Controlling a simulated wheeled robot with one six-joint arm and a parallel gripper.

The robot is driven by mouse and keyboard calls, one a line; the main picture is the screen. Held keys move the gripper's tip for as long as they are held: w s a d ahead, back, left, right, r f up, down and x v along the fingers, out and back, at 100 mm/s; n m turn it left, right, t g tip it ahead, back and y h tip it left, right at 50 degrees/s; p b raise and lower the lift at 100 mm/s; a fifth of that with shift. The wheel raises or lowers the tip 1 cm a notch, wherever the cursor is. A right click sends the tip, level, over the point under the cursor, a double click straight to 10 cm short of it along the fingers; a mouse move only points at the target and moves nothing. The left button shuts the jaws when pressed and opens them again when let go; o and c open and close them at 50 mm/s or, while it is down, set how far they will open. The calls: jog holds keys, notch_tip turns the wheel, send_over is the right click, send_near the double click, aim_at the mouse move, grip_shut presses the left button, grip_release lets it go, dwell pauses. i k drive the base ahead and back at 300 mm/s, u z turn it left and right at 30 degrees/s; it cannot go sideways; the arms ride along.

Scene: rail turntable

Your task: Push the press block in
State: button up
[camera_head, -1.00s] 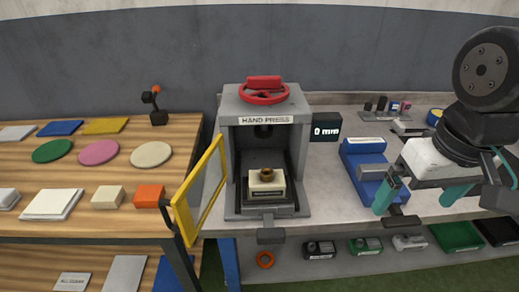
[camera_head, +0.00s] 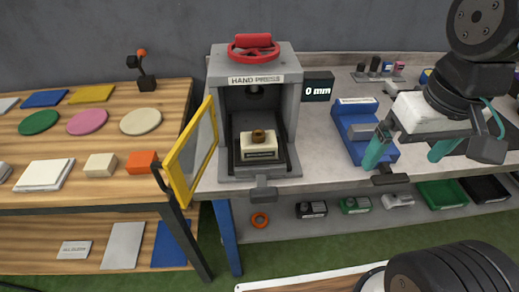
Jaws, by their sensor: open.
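The grey hand press (camera_head: 288,100) stands on the bench with a red handwheel (camera_head: 253,47) on top. Its yellow-framed door (camera_head: 176,178) is swung open to the left. Inside, a cream press block (camera_head: 258,153) with a brass-coloured bushing (camera_head: 258,136) on it sits on the dark sliding tray (camera_head: 283,170). A dark handle (camera_head: 264,189) sticks out at the tray's front. My gripper (camera_head: 408,158) is to the right of the press, its teal fingers wide apart and empty, in front of a blue vice-like fixture (camera_head: 357,123).
A display (camera_head: 318,88) beside the press reads 0 mm. A wooden shelf (camera_head: 105,185) on the left holds coloured discs and blocks. Several small items and bins stand on the shelf under the bench. Bench between press and blue fixture (camera_head: 318,150) is clear.

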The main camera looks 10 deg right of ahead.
aim_at(262, 196)
jog(key=u, duration=1.7)
jog(key=k, duration=0.95)
jog(key=z, duration=1.1)
jog(key=i, duration=0.45)
